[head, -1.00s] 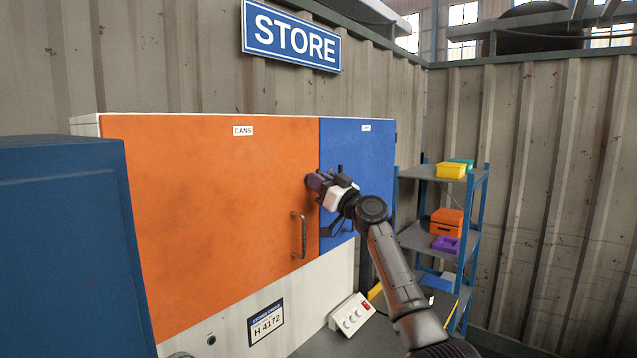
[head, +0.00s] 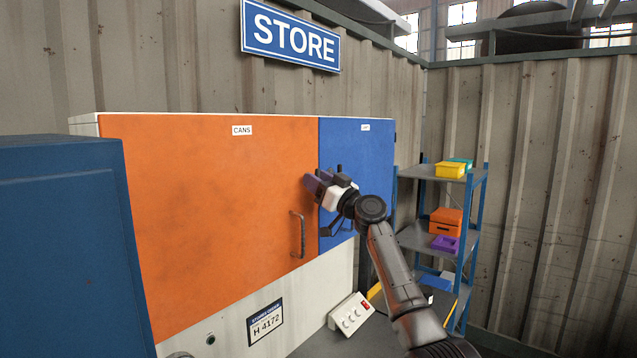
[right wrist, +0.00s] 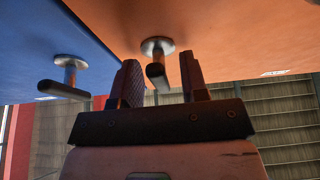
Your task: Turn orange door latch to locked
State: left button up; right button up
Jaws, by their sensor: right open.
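The orange door (head: 210,210), labelled CANS, is closed flush beside the blue door (head: 345,150). My right gripper (head: 318,184) is at the orange door's right edge, above its bar handle (head: 303,235), and hides the latch in the head view. In the right wrist view, the orange door's latch (right wrist: 157,50) is a round metal base with a short stem and a dark lever. The lever reaches between the open fingers of my right gripper (right wrist: 161,80). I cannot tell whether a finger touches it. My left gripper is out of view.
A similar latch (right wrist: 70,72) on the blue door stands close beside one finger. A blue cabinet (head: 65,250) is at the left front. A white switch box (head: 350,314) sits below the doors. A shelf rack (head: 420,238) with bins stands at the right.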

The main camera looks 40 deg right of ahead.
jog(key=b+v, duration=0.5)
jog(key=v, duration=0.8)
jog(key=shift+s, duration=0.35)
jog(key=shift+d+f, duration=0.1)
jog(key=shift+f, duration=0.05)
